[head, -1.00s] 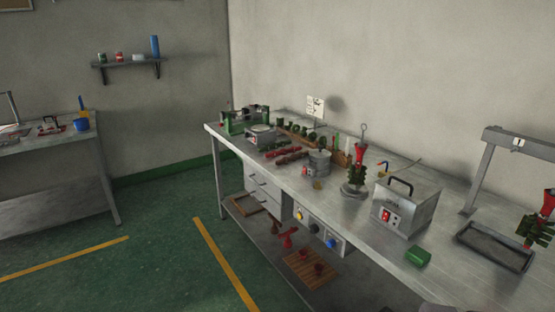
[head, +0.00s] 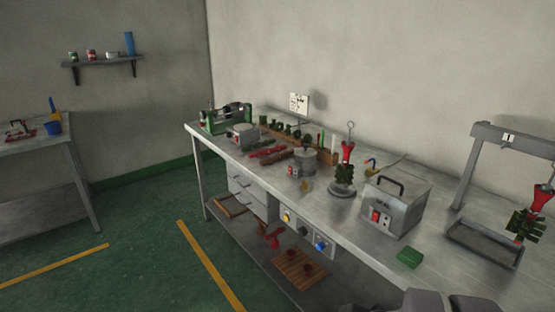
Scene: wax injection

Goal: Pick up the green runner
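Several green pieces stand along a wooden rack (head: 327,157) at the back of the steel bench; one is a slim green upright rod (head: 321,140). A small green block (head: 410,258) lies flat near the bench's front edge, in front of a grey box-shaped heater. I cannot tell for sure which green thing is the runner. A grey rounded part of my own arm shows at the bottom edge, right of the middle. My gripper's fingers are not in view.
The heater (head: 399,212) has a black handle. Left of it stand a red-and-green wax tree (head: 345,172) and a round pot (head: 306,161). Red bars (head: 267,152) lie further left. At right, a second tree (head: 527,222) hangs by a metal frame over a tray (head: 483,245).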

